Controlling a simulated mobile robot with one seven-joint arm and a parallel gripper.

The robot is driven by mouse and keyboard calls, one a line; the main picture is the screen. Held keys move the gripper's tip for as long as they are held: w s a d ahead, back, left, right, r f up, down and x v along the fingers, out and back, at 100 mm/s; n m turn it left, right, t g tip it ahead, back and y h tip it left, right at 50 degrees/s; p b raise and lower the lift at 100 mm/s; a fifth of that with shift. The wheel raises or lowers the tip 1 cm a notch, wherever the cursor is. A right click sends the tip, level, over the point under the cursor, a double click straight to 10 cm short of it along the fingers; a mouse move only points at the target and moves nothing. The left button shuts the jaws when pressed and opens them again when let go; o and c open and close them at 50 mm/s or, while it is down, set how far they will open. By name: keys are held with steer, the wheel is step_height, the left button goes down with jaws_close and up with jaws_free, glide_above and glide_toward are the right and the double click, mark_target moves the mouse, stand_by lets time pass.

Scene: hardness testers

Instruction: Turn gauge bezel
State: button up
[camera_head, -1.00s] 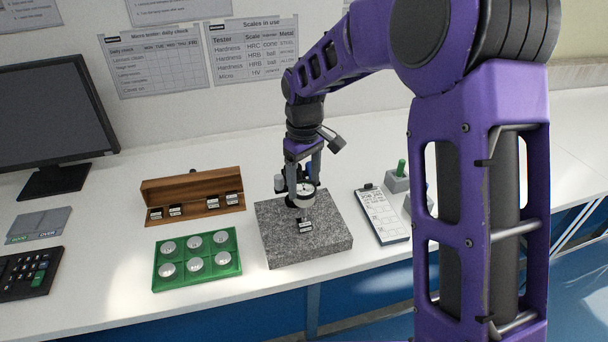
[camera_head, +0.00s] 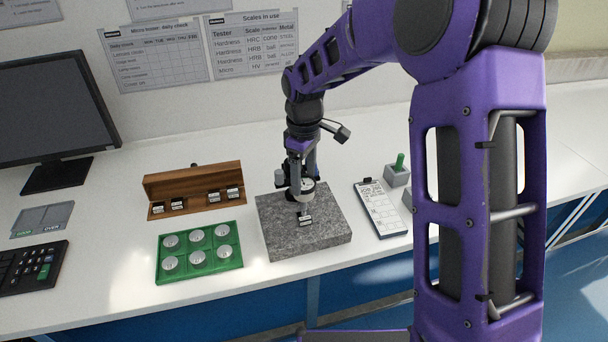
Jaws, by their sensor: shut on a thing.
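The dial gauge (camera_head: 307,186) stands above the grey granite block (camera_head: 325,235), with its small white face toward me. My gripper (camera_head: 303,187) points down from above and is shut on the gauge's bezel, one finger on each side of the dial. The face is too small to read. A small dark block with a light label (camera_head: 305,220) sits on the granite just under the gauge.
A green tray (camera_head: 199,275) with several round silver pieces and a wooden box (camera_head: 192,188) with small labelled blocks stand to the left. A clipboard (camera_head: 381,208) and a green-handled grey block (camera_head: 397,175) are at the right. A monitor (camera_head: 50,110) stands far left.

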mark_target(304, 183)
steer(key=o, duration=1.1)
steer(key=shift+r, duration=0.1)
step_height(304, 183, up, 17)
steer(key=shift+r, duration=0.15)
